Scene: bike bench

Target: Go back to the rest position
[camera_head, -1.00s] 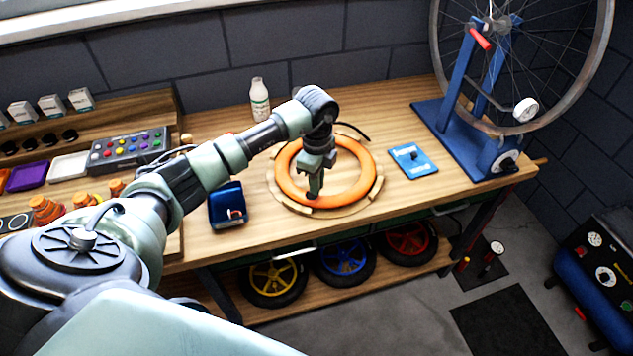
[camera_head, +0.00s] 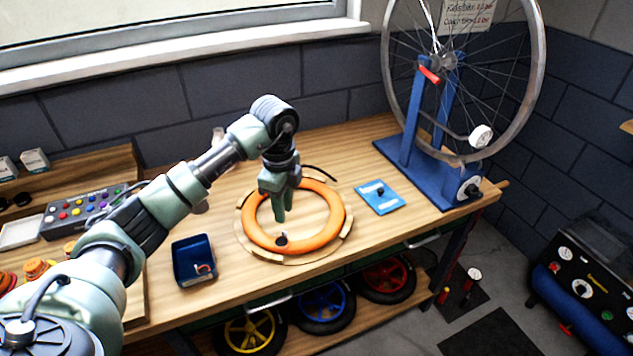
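My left gripper (camera_head: 279,207) points down above the orange ring (camera_head: 322,238) on the workbench (camera_head: 225,275). Its fingers look close together, and whether a gap lies between them is too small to tell. Nothing clearly shows in its grasp. The orange ring lies flat on a round wooden holder (camera_head: 345,250) with small blocks around it. A small dark piece (camera_head: 281,239) sits on the ring's near left part, below the fingertips and apart from them. My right gripper is not in view.
A blue bin (camera_head: 194,262) stands left of the ring, and a blue plate (camera_head: 380,197) lies right of it. A wheel in a blue stand (camera_head: 425,170) rises at the back right. Small wheels sit on the lower shelf.

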